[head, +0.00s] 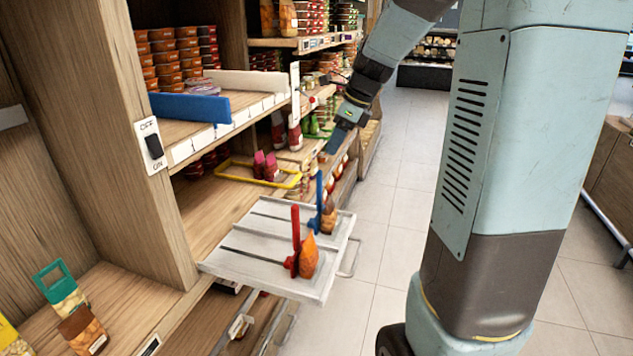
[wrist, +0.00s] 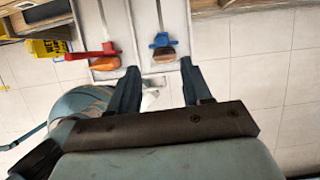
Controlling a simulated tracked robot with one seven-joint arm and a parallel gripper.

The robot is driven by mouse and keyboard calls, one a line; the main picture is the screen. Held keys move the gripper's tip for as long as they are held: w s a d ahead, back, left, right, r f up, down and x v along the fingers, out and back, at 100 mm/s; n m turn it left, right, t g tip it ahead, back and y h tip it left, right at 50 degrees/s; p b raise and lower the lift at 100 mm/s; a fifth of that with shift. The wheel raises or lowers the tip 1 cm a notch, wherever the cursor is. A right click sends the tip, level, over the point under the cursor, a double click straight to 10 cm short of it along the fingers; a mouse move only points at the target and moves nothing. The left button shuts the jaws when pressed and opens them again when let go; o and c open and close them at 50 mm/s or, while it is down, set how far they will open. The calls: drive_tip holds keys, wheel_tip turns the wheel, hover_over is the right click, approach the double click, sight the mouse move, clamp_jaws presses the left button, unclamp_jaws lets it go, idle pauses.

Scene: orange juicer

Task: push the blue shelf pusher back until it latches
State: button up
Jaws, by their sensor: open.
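The blue shelf pusher (head: 319,195) stands upright near the outer end of its slot in a grey pull-out tray (head: 250,262). A brown bottle-like item (head: 329,217) is right in front of it. The blue pusher also shows in the wrist view (wrist: 161,41), with the brown item (wrist: 165,55) beside it. A red pusher (head: 295,245) stands in the neighbouring slot, with an orange item (head: 308,257) against it. My gripper (head: 337,141) is above the tray's far outer side. In the wrist view my gripper (wrist: 159,68) is open and empty, the blue pusher lying between and beyond its fingertips.
Wooden shelves with jars and tubs (head: 175,55) rise on the left. A blue panel (head: 190,107) lies on the shelf, and a switch (head: 151,146) is on the upright. Tiled floor (head: 375,215) is clear right of the tray.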

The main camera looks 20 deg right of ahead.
sight(317, 182)
drive_tip(key=x, duration=1.4)
drive_tip(key=shift+w+d, duration=0.1)
drive_tip(key=shift+w, duration=0.05)
clamp_jaws()
